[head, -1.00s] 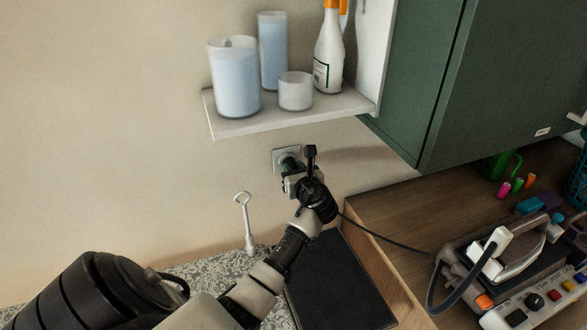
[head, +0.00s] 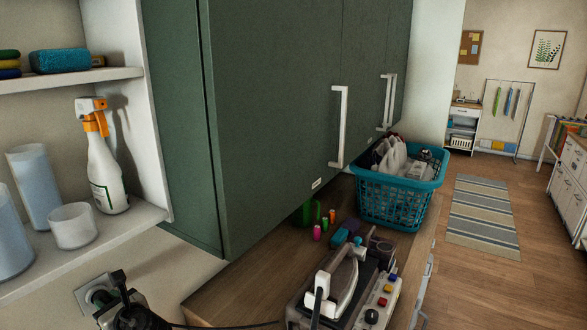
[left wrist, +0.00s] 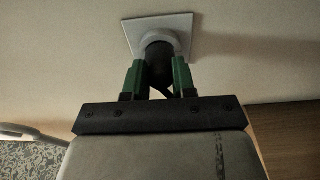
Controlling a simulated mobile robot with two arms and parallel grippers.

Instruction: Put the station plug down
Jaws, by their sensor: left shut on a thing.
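My left gripper (head: 106,298) is at the bottom left of the head view, by the wall socket (head: 86,290). In the left wrist view its green fingers (left wrist: 157,78) are shut on the dark station plug (left wrist: 157,62). The plug's front end is at the round centre of the pale socket plate (left wrist: 183,28); I cannot tell how deep it sits. In the head view the plug is mostly hidden by the gripper. A dark cable (head: 235,326) runs toward the ironing station (head: 345,300) on the wooden counter. My right gripper is not in view.
A shelf (head: 105,240) with a spray bottle (head: 104,165) and pale tumblers (head: 72,227) is above the socket. A green cabinet (head: 270,120) overhangs the counter (head: 225,298). A teal basket (head: 395,205) and several small coloured items stand farther back.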

